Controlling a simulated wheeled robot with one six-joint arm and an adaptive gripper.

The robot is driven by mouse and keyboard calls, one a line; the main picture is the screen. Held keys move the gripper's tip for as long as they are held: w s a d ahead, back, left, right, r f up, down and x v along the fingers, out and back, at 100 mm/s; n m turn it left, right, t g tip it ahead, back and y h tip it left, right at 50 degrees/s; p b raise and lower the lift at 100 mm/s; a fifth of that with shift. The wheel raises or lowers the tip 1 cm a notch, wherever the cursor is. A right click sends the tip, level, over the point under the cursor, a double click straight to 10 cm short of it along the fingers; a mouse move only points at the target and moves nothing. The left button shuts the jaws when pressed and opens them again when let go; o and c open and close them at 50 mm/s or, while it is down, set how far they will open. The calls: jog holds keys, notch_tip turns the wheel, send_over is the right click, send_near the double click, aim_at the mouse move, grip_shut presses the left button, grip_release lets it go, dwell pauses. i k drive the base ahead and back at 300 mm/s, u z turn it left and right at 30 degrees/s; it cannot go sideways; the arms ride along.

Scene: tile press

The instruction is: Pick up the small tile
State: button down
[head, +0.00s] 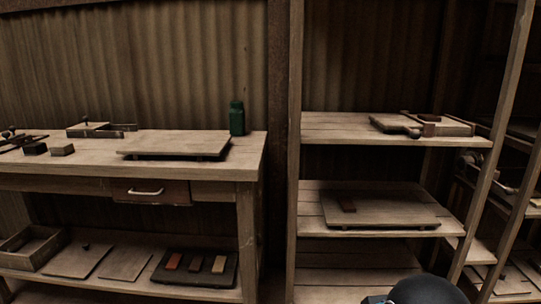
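A small dark reddish-brown tile (347,203) lies on a flat board (390,212) on the middle shelf of the wooden rack. Several more small tiles lie in a dark tray (159,275) on the lower shelf of the workbench: a red one (173,261), a brown one (196,264) and a paler one (219,264). I cannot tell from the picture which of these is the small tile meant. My gripper is not in view; only a dark rounded part of my own arm shows at the bottom edge, right of the middle.
The workbench (90,165) carries a raised board (174,145), a green bottle (236,118) and small blocks. A drawer (150,192) sits below. An open wooden box (30,248) stands lower left. A wooden post separates bench and rack (400,137); another rack stands far right.

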aim_at(426, 117)
jog(key=z, duration=1.6)
jog(key=i, duration=0.75)
jog(key=u, duration=1.2)
